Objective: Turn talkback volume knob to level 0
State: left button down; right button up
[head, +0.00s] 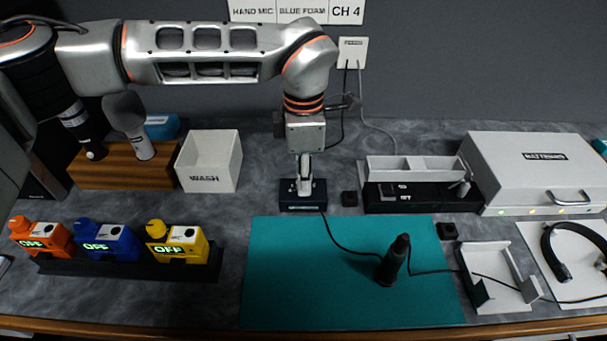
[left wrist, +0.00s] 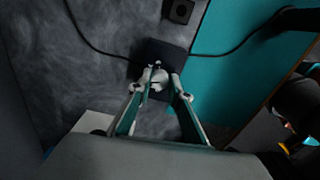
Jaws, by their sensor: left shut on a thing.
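A small dark box (head: 289,203) with a pale label on its front stands behind the teal mat. A cable runs from it to the right. My left gripper (head: 304,186) points straight down onto its top and is shut on the small knob there. In the left wrist view the box (left wrist: 173,50) lies beyond the fingers, and the pale knob (left wrist: 157,76) shows between the fingertips. The fingers hide most of the knob in the head view. I cannot read any level marking. My right gripper is in neither view.
Orange (head: 42,236), blue (head: 107,241) and yellow (head: 177,241) units reading OFF stand at front left. A WASH bin (head: 209,163) is behind them. A dark microphone (head: 393,262) stands on the teal mat (head: 300,290). A white case (head: 541,170) and headset (head: 553,255) are right.

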pick_arm(q)
jog(key=n, duration=0.3)
jog(key=shift+r+n+p, duration=0.1)
jog(key=shift+n+p, duration=0.25)
jog(key=shift+n, duration=0.05)
jog(key=n, duration=0.3)
jog(key=shift+n, duration=0.3)
jog(key=n, duration=0.3)
jog(key=shift+n, duration=0.3)
jog(key=shift+w+n, duration=0.1)
jog(key=shift+n, duration=1.7)
jog(key=c, duration=1.8)
grip_release()
jog(key=shift+c, duration=0.2)
notch_tip(320, 180, up, 12)
